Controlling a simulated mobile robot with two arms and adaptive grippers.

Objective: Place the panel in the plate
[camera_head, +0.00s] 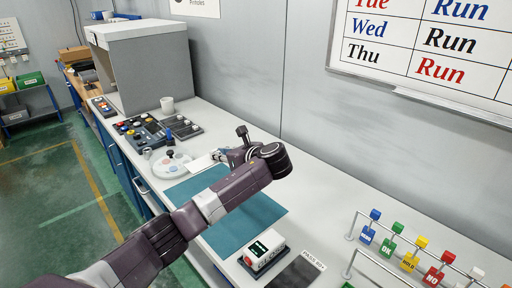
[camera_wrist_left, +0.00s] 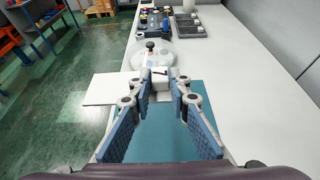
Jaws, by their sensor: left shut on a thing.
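The panel (camera_head: 201,163) is a thin white rectangle held by my left gripper (camera_head: 220,156). The plate (camera_head: 174,167) is a round, pale dish with a dark knob on the bench, just beyond the panel. It also shows ahead of the fingertips in the left wrist view (camera_wrist_left: 165,58). The panel appears above the teal mat and apart from the plate's middle; its exact height is unclear. My right gripper is out of view.
A teal mat (camera_head: 245,212) lies on the white bench below my arm. A labelled device (camera_head: 264,250) and coloured tags (camera_head: 409,261) stand nearer, at right.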

